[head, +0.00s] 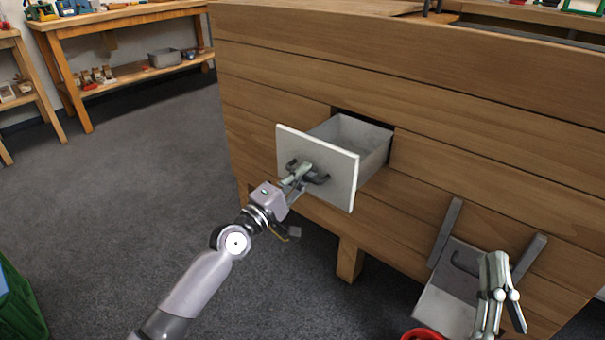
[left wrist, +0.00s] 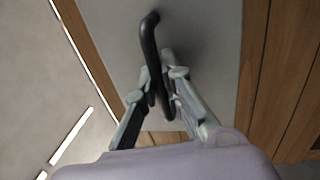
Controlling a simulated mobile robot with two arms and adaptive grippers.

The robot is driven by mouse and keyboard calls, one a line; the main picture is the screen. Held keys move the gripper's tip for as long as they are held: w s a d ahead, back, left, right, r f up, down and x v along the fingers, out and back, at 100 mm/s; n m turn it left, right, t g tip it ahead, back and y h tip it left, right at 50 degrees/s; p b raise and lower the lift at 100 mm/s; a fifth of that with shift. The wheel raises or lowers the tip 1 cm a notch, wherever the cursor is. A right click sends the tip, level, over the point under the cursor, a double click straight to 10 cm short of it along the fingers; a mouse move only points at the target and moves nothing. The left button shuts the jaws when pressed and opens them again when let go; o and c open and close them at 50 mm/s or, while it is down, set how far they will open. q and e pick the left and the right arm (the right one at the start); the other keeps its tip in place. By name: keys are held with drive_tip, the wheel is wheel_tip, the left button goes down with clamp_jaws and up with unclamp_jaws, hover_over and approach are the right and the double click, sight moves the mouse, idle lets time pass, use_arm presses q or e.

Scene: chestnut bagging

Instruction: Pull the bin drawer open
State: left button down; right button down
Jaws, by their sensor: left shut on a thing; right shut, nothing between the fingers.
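The bin drawer (head: 340,183) has a white front panel and grey metal inner walls. It stands partly out of the wooden counter in the head view, and the part of its inside that I can see looks empty. My left gripper (head: 303,178) is shut on the drawer's dark curved handle (left wrist: 149,45), with its fingers on either side of the bar in the left wrist view. The drawer front (left wrist: 200,30) fills the middle of that view. My right gripper (head: 502,285) is shut and empty at the lower right, in front of the counter.
The wooden counter (head: 440,110) fills the right side. A grey metal piece with two upright arms (head: 446,300) is low on its front, behind my right gripper. A red round rim (head: 423,335) and a green bin (head: 18,305) show at the bottom. Grey floor (head: 130,190) is clear at left.

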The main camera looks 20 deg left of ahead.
use_arm(q)
drive_tip(key=c, duration=2)
unclamp_jaws()
drive_tip(key=shift+o, duration=0.2)
drive_tip(key=v, duration=1.2)
